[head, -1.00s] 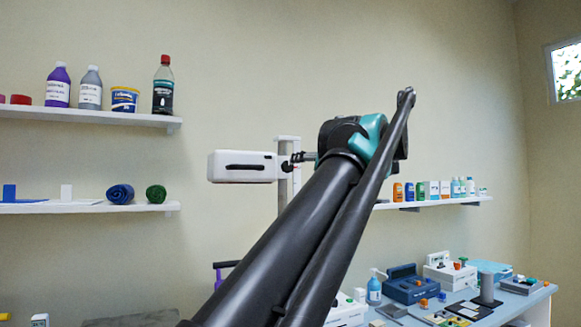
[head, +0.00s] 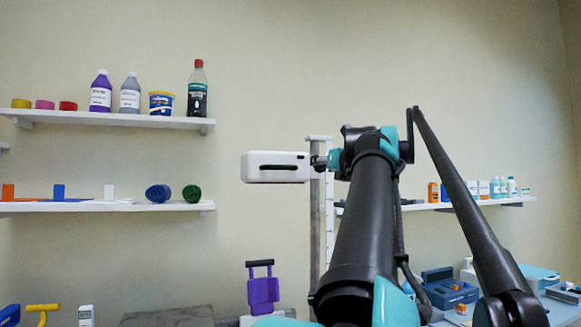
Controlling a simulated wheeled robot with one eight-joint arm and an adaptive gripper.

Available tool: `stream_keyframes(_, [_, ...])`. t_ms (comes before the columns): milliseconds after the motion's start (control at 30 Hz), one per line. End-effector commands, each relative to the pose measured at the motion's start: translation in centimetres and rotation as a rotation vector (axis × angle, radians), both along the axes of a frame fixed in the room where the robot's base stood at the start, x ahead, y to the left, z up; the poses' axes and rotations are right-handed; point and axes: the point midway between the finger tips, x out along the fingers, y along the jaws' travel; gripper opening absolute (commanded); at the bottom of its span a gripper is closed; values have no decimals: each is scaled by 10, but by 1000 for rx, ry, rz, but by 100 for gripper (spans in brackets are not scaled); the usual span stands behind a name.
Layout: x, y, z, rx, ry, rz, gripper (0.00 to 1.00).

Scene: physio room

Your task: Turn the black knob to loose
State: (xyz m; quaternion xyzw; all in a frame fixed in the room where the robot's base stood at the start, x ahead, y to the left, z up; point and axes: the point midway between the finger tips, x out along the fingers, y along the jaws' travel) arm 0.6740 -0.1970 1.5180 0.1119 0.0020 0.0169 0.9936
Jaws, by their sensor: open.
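A white box (head: 262,172) with a long dark bar across its front is beside a pale upright frame (head: 329,225) at the middle of the head view. A small dark spot shows at the box's upper right, but I cannot tell whether it is the black knob. No "loose" mark can be read. My gripper (head: 317,162) is small and dark at the end of my arm, in front of the upright frame at the box's right end. It is open; its fingertips are hard to make out, and I cannot tell whether they touch anything.
Two wall shelves (head: 120,119) at left hold bottles, tape rolls and rolled bands. Another shelf (head: 500,202) of bottles is at right. A purple item (head: 263,290) stands below the box. A blue case (head: 448,290) is on the bench at lower right, partly behind my arm.

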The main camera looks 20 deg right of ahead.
Motion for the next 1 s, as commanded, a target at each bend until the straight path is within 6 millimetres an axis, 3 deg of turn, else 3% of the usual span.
stream_keyframes(267, [1,0,0,0,0,0,54])
stream_keyframes(667, [1,0,0,0,0,0,6])
stream_keyframes(1000, [1,0,0,-46,-2,0,4])
